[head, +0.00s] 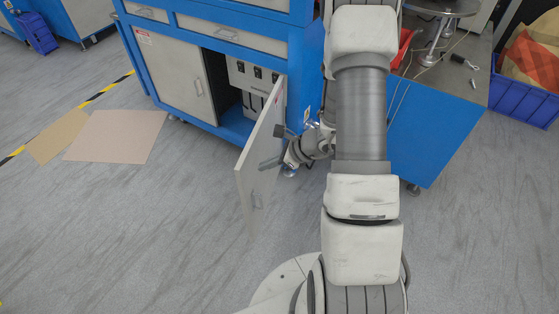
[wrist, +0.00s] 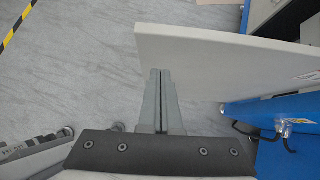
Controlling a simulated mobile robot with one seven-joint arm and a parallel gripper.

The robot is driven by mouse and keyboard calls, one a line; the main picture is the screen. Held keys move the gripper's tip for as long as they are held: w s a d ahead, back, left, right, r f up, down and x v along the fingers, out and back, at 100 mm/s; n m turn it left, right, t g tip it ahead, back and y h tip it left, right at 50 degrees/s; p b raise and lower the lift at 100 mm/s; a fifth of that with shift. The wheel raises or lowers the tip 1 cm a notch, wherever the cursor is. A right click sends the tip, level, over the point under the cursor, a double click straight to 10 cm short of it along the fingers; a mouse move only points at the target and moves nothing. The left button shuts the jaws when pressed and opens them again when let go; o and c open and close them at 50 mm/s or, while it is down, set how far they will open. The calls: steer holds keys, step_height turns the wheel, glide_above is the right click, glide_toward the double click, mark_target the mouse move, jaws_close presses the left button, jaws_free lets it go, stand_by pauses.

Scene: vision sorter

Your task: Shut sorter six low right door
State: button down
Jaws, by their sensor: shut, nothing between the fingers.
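The sorter's low right door (head: 262,140) is a pale grey panel standing wide open, swung out from the blue cabinet front. My gripper (head: 264,165) is shut and empty beside this outer face, near the free edge. In the wrist view the closed fingers (wrist: 160,72) point at the pale door panel (wrist: 225,55); their tips overlap its lower edge in the picture. I cannot tell whether they touch it.
The blue sorter (head: 236,125) has an open compartment with a grey unit (head: 250,75) inside. Its left door (head: 172,70) is shut. A blue bench (head: 430,125) stands to the right, with a blue crate (head: 520,98) beyond.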

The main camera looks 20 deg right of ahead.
mark_target(245, 165)
steer(key=shift+w+a+r, duration=0.15)
steer(key=shift+w+a, duration=1.05)
steer(key=shift+a, duration=0.25)
